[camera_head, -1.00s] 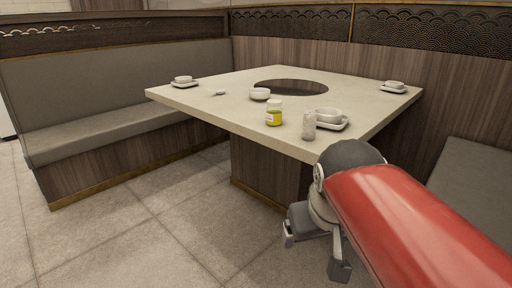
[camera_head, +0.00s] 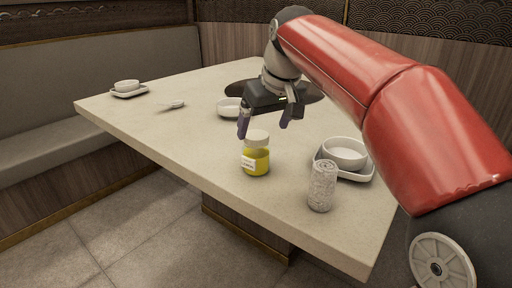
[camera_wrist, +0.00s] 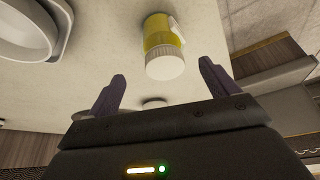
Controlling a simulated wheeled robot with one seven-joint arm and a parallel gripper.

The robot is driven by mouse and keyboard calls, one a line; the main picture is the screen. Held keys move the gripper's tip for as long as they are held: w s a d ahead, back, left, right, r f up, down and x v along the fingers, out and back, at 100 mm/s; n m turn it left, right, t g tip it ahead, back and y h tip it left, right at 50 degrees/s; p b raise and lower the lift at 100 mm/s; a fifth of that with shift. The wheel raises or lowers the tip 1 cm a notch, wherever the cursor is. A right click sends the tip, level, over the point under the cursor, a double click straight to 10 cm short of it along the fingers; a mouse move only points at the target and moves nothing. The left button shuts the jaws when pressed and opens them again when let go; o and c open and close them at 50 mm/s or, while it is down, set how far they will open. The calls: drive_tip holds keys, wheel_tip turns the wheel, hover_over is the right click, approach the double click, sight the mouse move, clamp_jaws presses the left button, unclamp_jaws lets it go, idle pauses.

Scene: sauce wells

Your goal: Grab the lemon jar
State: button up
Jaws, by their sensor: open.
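The lemon jar (camera_head: 256,158) stands upright near the front edge of the table. It has a yellow body, a white label and a pale lid. In the wrist view the jar (camera_wrist: 161,50) lies ahead of the fingers, its lid toward me, about midway between them. My gripper (camera_head: 265,126) is open and empty, above the table and just behind the jar in the head view. Its two purple fingers also show in the wrist view (camera_wrist: 160,85). The fingers appear apart from the jar.
A speckled shaker (camera_head: 322,186) stands right of the jar. A bowl (camera_head: 345,152) on a tray is behind it. A small bowl (camera_head: 229,107) is near my gripper. The table's front-left (camera_head: 150,135) is clear.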

sight(257, 135)
drive_tip(key=x, duration=0.7)
drive_tip(key=shift+w+a+f+b, duration=0.15)
drive_tip(key=shift+a+b, duration=0.2)
drive_tip(key=c, duration=1.3)
drive_tip(key=shift+o, duration=0.2)
wheel_tip(257, 135, up, 20)
drive_tip(key=p, duration=0.4)
